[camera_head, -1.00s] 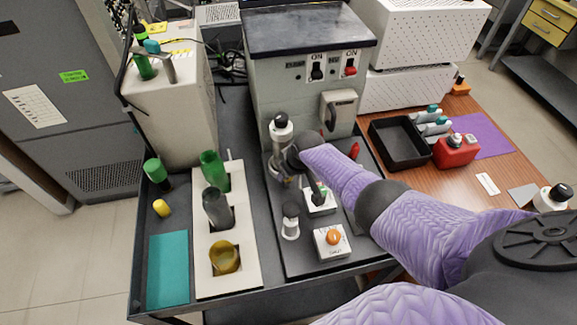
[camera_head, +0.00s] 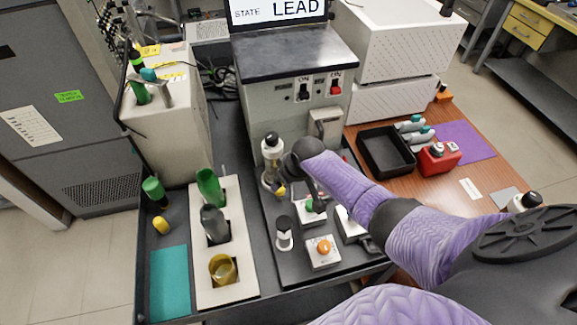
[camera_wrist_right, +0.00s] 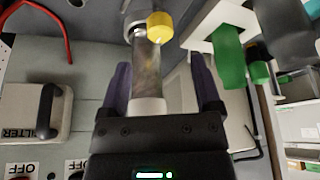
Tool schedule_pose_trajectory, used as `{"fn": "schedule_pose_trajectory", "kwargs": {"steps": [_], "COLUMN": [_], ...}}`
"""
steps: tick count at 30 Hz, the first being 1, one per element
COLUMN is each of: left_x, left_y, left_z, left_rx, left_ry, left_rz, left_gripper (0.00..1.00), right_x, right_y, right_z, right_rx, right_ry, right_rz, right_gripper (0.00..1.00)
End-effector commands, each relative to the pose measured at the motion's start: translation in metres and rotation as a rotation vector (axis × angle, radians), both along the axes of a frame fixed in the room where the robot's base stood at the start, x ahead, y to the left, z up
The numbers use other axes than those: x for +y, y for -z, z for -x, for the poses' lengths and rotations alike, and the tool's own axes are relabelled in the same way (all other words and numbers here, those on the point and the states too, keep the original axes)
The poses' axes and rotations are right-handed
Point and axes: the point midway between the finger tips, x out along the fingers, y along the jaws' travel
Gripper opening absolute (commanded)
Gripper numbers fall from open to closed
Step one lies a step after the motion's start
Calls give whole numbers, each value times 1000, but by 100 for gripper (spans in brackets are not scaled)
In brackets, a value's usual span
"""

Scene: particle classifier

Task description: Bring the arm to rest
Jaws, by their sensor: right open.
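My right arm (camera_head: 345,180) reaches in from the right over the machine; its dark wrist (camera_head: 305,152) hides most of the gripper in the head view. In the right wrist view my right gripper (camera_wrist_right: 160,85) is open, its two purple fingers apart. A clear upright column (camera_wrist_right: 147,70) with a yellow knob (camera_wrist_right: 160,25) shows between the fingers, with gaps on both sides, so nothing is gripped. In the head view this column (camera_head: 271,150) has a white upper part and a black top. My left gripper is not in view.
A pale rack (camera_head: 225,292) holds green, grey and yellow vessels at left. An orange-button box (camera_head: 323,252) stands at front. A black tray (camera_head: 385,150) lies at right.

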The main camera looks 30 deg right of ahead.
Motion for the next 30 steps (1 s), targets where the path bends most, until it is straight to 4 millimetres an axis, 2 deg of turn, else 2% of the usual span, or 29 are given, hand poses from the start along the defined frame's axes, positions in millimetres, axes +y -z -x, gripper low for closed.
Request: {"fn": "schedule_pose_trajectory", "kwargs": {"steps": [1,5,21,23,27,30], "left_x": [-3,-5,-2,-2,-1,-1], "left_y": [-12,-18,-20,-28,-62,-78], "left_z": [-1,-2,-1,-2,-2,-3], "left_rx": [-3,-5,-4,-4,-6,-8], "left_ry": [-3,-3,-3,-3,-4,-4], "left_rz": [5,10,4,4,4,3], "left_gripper": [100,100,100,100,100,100], "right_x": [-1,-3,-2,-2,-2,-2], "right_y": [-14,-27,-31,-40,-75,-90], "right_z": [4,10,12,12,12,12], "right_rx": [-1,-1,0,0,-3,-4], "right_ry": [-1,1,1,1,1,1], "right_rz": [1,0,0,0,0,0], "right_gripper": [82,82,82,82,82,82]}}
